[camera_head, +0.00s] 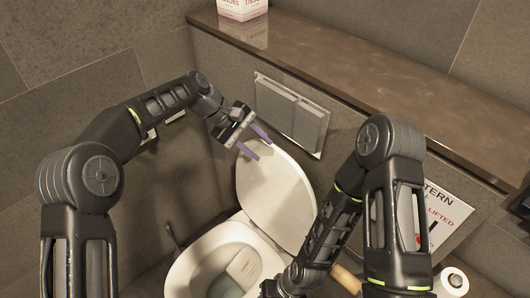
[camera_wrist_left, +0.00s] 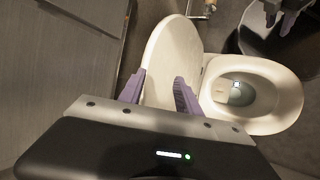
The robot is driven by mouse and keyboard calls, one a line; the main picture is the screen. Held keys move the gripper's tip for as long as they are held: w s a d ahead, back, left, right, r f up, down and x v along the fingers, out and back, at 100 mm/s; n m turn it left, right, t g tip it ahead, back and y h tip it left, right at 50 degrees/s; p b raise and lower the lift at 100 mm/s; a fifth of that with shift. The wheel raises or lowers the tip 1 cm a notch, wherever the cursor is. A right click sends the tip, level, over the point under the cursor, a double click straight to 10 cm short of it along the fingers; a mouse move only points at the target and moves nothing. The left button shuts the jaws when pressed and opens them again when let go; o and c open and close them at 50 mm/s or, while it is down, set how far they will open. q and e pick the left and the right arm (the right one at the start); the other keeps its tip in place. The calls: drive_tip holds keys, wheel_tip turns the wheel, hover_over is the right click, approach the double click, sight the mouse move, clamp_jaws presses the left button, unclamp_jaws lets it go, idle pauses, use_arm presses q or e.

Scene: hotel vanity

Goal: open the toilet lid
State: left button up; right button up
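The toilet lid (camera_head: 275,195) stands raised against the wall behind the toilet bowl (camera_head: 190,270). In the left wrist view the lid (camera_wrist_left: 165,60) shows to the left of the open bowl (camera_wrist_left: 285,88). My left gripper (camera_head: 257,146) is at the lid's top edge. Its two purple fingers are apart, with nothing seen gripped; whether a finger touches the lid I cannot tell. My right arm crosses in front of the bowl's right side in the head view, and its gripper is hidden or below the frame there. Purple right fingers (camera_wrist_left: 280,12) show at the left wrist view's top right.
A flush panel (camera_head: 292,112) is on the wall behind the lid. A brown ledge (camera_head: 340,75) with a tissue box (camera_head: 242,8) runs above. A sign (camera_head: 440,215) and a paper roll (camera_head: 453,281) are at the right. Grey tiled wall lies to the left.

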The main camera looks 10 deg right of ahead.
use_arm(q)
drive_tip(key=v, duration=0.3)
drive_tip(key=shift+a+r, duration=0.3)
drive_tip(key=w+d+f+m+t, duration=0.1)
drive_tip(key=w+f+m+t, duration=0.15)
drive_tip(key=f, duration=0.45)
drive_tip(key=s+a+f+m+t+y, duration=0.1)
drive_tip(key=s+a+f, duration=0.25)
drive_tip(key=f, duration=0.45)
drive_tip(key=s+a+f+t+y, duration=0.1)
drive_tip(key=s+a+f, duration=0.25)
drive_tip(key=f, duration=0.55)
drive_tip(key=s+a+f+g, duration=0.1)
drive_tip(key=s+a+f, duration=0.2)
drive_tip(key=s, duration=0.6)
drive_tip(key=s+a+f+g, duration=0.1)
drive_tip(key=s+a+f, duration=0.2)
drive_tip(key=s, duration=0.6)
drive_tip(key=s+a+f+g+y, duration=0.1)
drive_tip(key=s+a+f, duration=0.3)
drive_tip(key=s, duration=0.5)
drive_tip(key=shift+s+a, duration=0.25)
drive_tip(key=shift+s, duration=0.15)
